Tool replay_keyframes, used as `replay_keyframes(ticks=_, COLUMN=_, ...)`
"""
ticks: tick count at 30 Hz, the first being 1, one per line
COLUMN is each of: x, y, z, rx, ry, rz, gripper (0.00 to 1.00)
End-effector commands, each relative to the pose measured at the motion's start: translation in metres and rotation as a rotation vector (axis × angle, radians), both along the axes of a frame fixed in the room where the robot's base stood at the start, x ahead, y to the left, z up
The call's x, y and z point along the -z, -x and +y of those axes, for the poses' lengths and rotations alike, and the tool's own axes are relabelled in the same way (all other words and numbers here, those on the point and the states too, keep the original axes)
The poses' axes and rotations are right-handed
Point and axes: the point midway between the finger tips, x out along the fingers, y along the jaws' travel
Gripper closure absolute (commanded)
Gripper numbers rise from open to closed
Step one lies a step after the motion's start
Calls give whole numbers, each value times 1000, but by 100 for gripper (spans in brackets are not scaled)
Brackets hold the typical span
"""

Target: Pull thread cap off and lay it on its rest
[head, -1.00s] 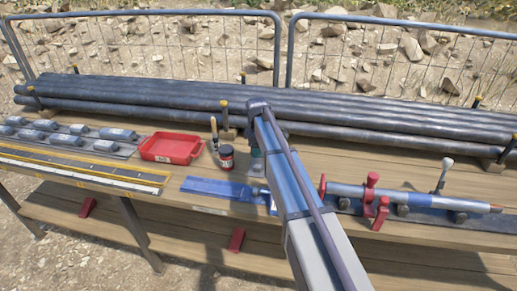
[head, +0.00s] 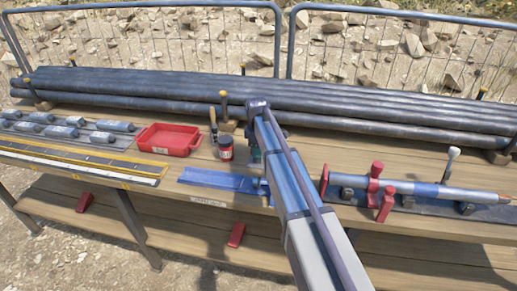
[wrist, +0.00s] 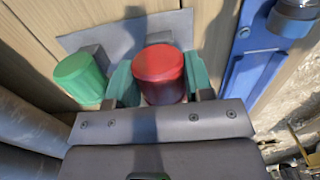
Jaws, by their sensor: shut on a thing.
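My gripper (wrist: 160,82) is shut on a red cap (wrist: 160,66), with a teal finger on each side of it in the wrist view. The cap is over or at a grey plate (wrist: 125,40); I cannot tell whether it touches it. A green cap (wrist: 80,76) stands just left of my gripper, beside a grey block on the plate.
A blue plate (head: 220,180) lies left of my arm. A red tray (head: 168,140), a dark jar with a red label (head: 225,150) and a brush (head: 213,125) stand behind it. Long dark pipes (head: 150,95) line the back. Grey parts (head: 60,131) sit at the left.

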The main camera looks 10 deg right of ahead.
Motion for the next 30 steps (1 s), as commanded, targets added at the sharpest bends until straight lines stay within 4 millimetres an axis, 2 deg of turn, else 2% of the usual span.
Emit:
replay_keyframes(ticks=10, x=10, y=0, z=0, rx=0, ry=0, rz=0, gripper=68)
replay_keyframes(ticks=19, x=10, y=0, z=0, rx=0, ry=0, rz=0, gripper=68)
replay_keyframes(ticks=20, x=10, y=0, z=0, rx=0, ry=0, rz=0, gripper=52)
replay_keyframes(ticks=27, x=10, y=0, z=0, rx=0, ry=0, rz=0, gripper=29)
replay_keyframes(ticks=30, x=10, y=0, z=0, rx=0, ry=0, rz=0, gripper=23)
